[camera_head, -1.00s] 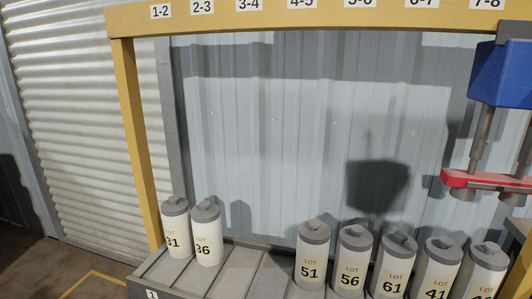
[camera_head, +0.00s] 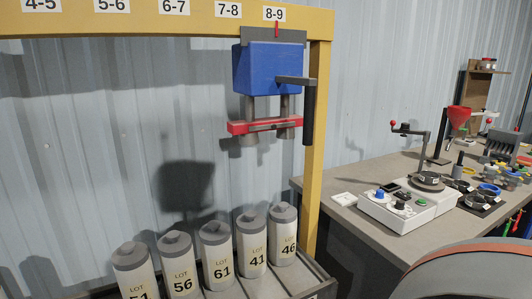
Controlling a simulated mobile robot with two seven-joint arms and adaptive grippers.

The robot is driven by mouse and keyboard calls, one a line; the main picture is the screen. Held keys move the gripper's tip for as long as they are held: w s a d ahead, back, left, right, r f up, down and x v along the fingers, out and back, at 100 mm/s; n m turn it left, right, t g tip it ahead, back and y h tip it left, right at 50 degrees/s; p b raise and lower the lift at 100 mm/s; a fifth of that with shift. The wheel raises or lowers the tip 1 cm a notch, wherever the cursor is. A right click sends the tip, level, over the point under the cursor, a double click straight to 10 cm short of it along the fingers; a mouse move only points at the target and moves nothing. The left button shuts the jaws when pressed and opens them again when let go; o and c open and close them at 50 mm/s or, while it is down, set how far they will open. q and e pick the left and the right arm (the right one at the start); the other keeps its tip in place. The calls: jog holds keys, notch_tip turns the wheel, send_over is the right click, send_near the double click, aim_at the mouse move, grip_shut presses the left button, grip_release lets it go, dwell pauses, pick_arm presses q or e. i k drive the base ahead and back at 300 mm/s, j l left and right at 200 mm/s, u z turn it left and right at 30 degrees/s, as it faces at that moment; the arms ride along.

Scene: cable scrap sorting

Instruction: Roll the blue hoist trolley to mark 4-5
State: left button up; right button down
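The blue hoist trolley (camera_head: 262,69) hangs from the yellow beam (camera_head: 150,17) near its right end, below the 8-9 label (camera_head: 275,13). A red crossbar (camera_head: 237,128) with grey cylinders hangs under it, and a dark handle (camera_head: 309,112) sticks out at its right side. The 4-5 label (camera_head: 41,4) is at the top left of the view, far left of the trolley. Neither of my grippers is in view.
Canisters marked LOT stand in a row in the rack below, including 56 (camera_head: 179,268), 61 (camera_head: 217,251), 41 (camera_head: 252,245) and 46 (camera_head: 283,238). A yellow post (camera_head: 317,140) stands right of the trolley. A bench (camera_head: 385,232) with a white control box (camera_head: 393,212) is further right.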

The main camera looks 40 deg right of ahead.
aim_at(267, 62)
jog(key=z, duration=1.65)
